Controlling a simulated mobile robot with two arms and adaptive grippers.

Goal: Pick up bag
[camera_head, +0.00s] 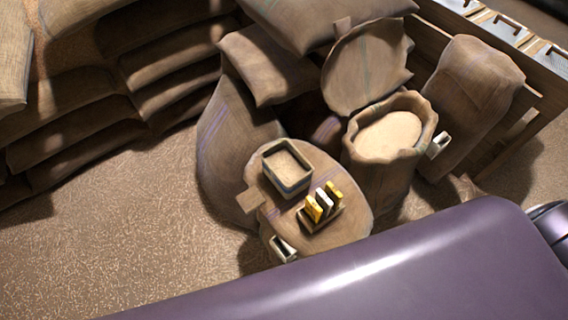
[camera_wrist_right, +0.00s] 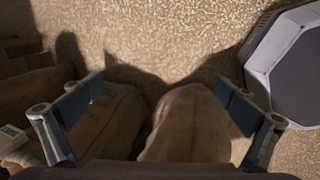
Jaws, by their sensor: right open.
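In the head view, several brown burlap bags are in sight. An open bag (camera_head: 388,142) stands upright, filled with pale grain. A closed bag (camera_head: 470,92) leans to its right, and another bag (camera_head: 232,150) stands to its left. In the right wrist view my right gripper (camera_wrist_right: 161,88) is open, its blue-grey fingers spread wide with nothing held. A rounded brown bag (camera_wrist_right: 187,125) lies below and between the fingers. Another brown bag (camera_wrist_right: 112,120) is beside it, partly behind the left finger. I cannot tell which head-view bags these are. My left gripper is not in view.
A round burlap-covered top (camera_head: 335,232) carries a small grain-filled box (camera_head: 287,170) and a rack with yellow and white pieces (camera_head: 322,203). Stacked sacks (camera_head: 80,110) line the left. A wooden frame (camera_head: 520,130) stands at right. Speckled floor (camera_head: 120,240) is clear at lower left.

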